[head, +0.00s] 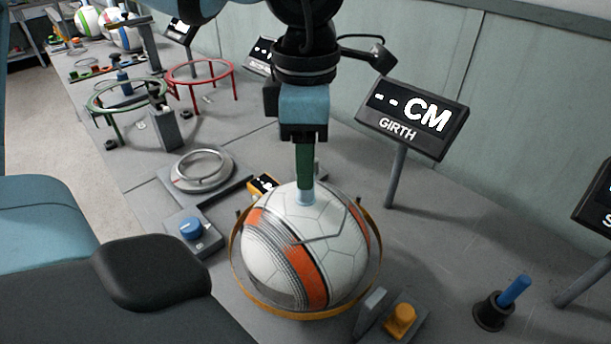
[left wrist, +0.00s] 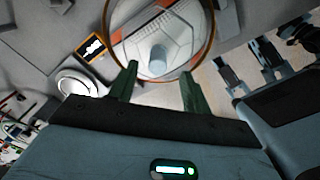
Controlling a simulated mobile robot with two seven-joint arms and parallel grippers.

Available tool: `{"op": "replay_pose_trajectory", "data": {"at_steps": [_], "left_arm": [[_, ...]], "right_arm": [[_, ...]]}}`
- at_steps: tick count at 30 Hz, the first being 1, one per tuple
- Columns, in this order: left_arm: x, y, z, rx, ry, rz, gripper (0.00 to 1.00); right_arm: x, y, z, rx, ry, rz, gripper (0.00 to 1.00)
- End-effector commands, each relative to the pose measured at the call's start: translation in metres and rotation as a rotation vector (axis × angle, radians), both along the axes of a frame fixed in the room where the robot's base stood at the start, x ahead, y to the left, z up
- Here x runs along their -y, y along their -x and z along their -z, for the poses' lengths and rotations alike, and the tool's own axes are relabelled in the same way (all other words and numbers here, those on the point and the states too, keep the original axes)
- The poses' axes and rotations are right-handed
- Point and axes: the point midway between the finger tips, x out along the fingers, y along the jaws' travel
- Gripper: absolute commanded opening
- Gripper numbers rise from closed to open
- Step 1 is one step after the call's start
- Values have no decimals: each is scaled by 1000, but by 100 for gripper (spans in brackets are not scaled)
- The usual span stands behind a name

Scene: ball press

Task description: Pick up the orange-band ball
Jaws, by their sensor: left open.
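The orange-band ball (head: 344,244) is white with a wide orange stripe and black edging, and sits inside a yellow-orange ring (head: 272,310). A pale blue-grey plug (head: 305,197) stands on its top. My left gripper (head: 304,180) points down right above the ball, its green fingers close to the plug; in the head view one finger hides the other. In the left wrist view my left gripper (left wrist: 158,70) is open, with the plug (left wrist: 158,60) between and just beyond the fingertips. I cannot tell whether they touch. My right gripper is not in view.
A girth display (head: 413,116) on a post stands right of my gripper. A yellow button (head: 400,320) and a blue-handled stick (head: 514,291) are front right. A blue button (head: 191,229) and round metal ring (head: 202,167) are left. Green and red hoops (head: 201,70) stand farther back.

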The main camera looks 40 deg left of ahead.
Motion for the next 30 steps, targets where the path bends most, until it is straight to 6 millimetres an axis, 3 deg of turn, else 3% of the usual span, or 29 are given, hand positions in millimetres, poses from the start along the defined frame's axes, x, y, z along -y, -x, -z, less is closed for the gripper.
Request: {"op": "replay_pose_trajectory", "data": {"at_steps": [7, 17, 28, 30], "left_arm": [[-2, -1, 35, -4, 0, 0, 48], [-2, -2, 42, 0, 0, -1, 48], [-2, -2, 42, 0, 0, 0, 3], [-2, -2, 42, 0, 0, 0, 0]], "right_arm": [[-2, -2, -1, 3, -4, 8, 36], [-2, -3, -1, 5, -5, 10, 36], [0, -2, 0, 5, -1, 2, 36], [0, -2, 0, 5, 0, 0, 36]]}}
